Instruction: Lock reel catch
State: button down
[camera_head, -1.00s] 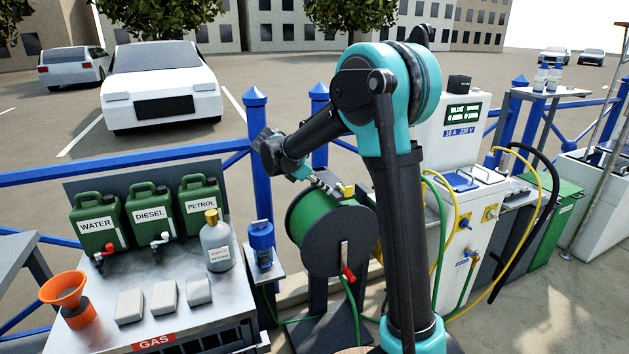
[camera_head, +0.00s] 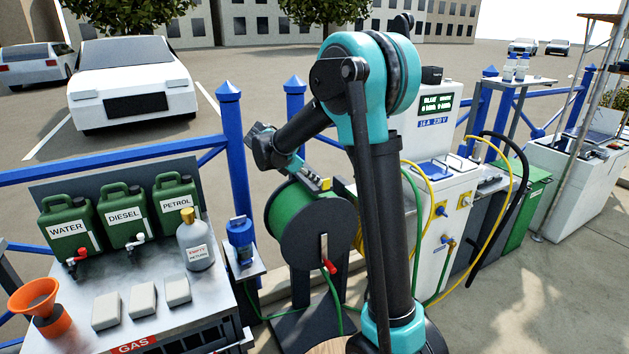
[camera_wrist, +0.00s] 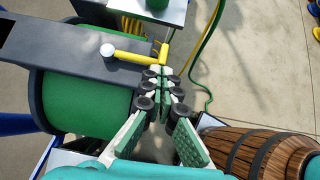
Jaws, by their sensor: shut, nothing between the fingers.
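The hose reel (camera_head: 283,212) has a green drum and dark side plates, and it stands left of my arm. In the wrist view, the reel's dark top bar (camera_wrist: 60,45) runs above the green drum. The catch is a yellow lever (camera_wrist: 135,57) on this bar, with a pale round pivot at its left end and a short yellow crosspiece at its right end. My gripper (camera_wrist: 163,72) is shut and empty, its fingertips right by the lever's crosspiece end. I cannot tell whether they touch it. In the head view, the catch (camera_head: 325,184) is a small yellow spot.
A red-handled crank (camera_head: 328,266) sticks out of the reel's side. A wooden barrel (camera_wrist: 245,150) is at lower right in the wrist view. A bench with jerrycans (camera_head: 122,215) stands left, a white power pedestal (camera_head: 440,215) right. Green and yellow hoses hang around.

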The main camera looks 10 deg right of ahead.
jog(key=shift+d+n+t, duration=0.3)
jog(key=shift+s+d+n+t+y, duration=0.15)
jog(key=shift+d+n+t+y, duration=0.25)
jog(key=shift+d+n+t, duration=0.35)
jog(key=w+d+n+t+y, duration=0.3)
jog(key=w+d+n, duration=0.3)
jog(key=w+d, duration=0.1)
jog(key=shift+w+d+n+y, duration=0.15)
jog(key=shift+d+n+y, duration=0.25)
jog(key=shift+d, duration=0.25)
